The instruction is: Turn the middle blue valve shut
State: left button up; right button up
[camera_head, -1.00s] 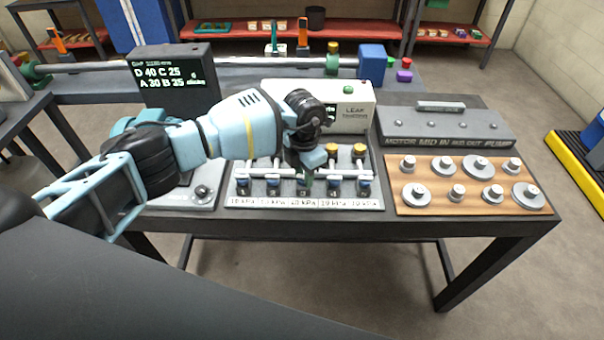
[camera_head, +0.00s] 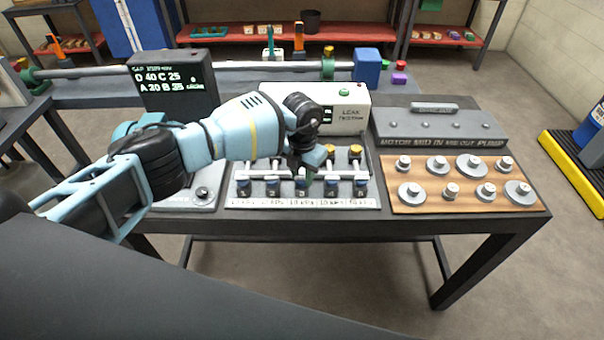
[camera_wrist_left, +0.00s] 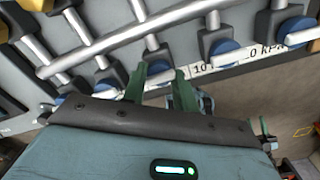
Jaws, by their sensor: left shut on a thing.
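A row of several blue valves sits on a grey pipe board (camera_head: 232,203) on the bench. The middle blue valve (camera_head: 302,191) is mostly covered by my left gripper (camera_head: 304,178) in the head view. In the left wrist view, the blue knob of the middle valve (camera_wrist_left: 158,69) shows between the green fingers of my left gripper (camera_wrist_left: 158,88), one on each side. The gripper is shut on this knob. The finger contact is partly hidden, and the knob's turn angle cannot be read. My right gripper is not in view.
Neighbouring blue valves (camera_head: 331,190) (camera_head: 272,189) stand close on both sides. A white leak tester box (camera_head: 345,100) is behind the pipes. A wooden board (camera_head: 420,203) with several metal discs lies right, and a dark display box (camera_head: 175,85) stands left.

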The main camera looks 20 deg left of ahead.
aim_at(302, 178)
pick_arm(q)
jog(key=o, duration=1)
jog(key=shift+c, duration=0.2)
jog(key=shift+r, duration=3.9)
